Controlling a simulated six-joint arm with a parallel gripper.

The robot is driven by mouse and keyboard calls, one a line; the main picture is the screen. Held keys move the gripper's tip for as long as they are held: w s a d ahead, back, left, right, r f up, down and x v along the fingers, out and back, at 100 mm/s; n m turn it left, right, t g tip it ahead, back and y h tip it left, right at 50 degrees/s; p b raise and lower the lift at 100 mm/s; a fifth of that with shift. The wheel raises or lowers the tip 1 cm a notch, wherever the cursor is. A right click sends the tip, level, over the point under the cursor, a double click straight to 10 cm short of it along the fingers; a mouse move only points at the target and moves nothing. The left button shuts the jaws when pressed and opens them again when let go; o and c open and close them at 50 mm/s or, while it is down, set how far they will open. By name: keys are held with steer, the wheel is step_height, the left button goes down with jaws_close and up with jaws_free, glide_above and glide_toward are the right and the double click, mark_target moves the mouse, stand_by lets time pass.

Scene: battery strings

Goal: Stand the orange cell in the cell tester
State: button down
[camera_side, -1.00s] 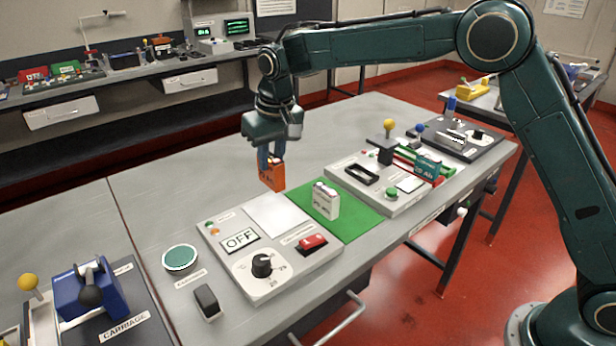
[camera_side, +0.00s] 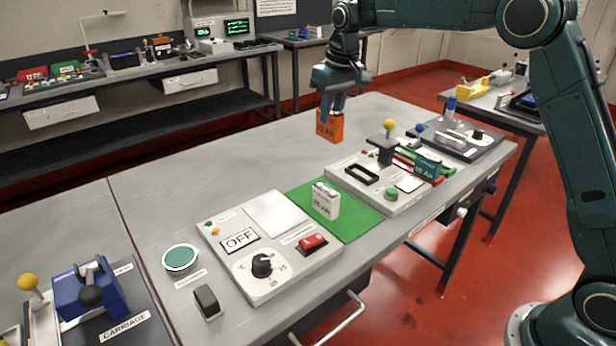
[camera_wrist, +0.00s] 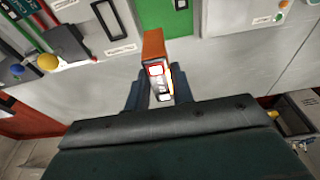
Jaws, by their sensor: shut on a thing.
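The orange cell (camera_side: 330,127) is upright between the fingers of my gripper (camera_side: 333,104), which is shut on it. It hangs above the table, behind and left of a pale unit with a black-rimmed slot (camera_side: 362,174), which looks like the cell tester. The slot looks empty. In the wrist view the orange cell (camera_wrist: 154,46) sits between the two blue fingers of my gripper (camera_wrist: 158,88), its terminal end facing the camera. The slot (camera_wrist: 105,19) shows there to the upper left of the cell.
A white cell (camera_side: 326,200) stands on a green mat (camera_side: 350,222) left of the tester. A yellow-knobbed lever (camera_side: 388,142) and a green cell (camera_side: 428,168) in a red-and-green holder stand behind and right of the slot. An OFF panel (camera_side: 225,258) lies left.

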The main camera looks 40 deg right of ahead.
steer(key=s+d, duration=0.2)
steer(key=d, duration=0.8)
steer(key=f, duration=0.5)
steer(key=shift+s+d, duration=0.15)
steer(key=shift+s, duration=0.1)
steer(key=shift+f, duration=0.1)
steer(key=shift+f, duration=4.15)
steer(key=shift+f, duration=0.2)
steer(key=c, duration=1.1)
jaws_free()
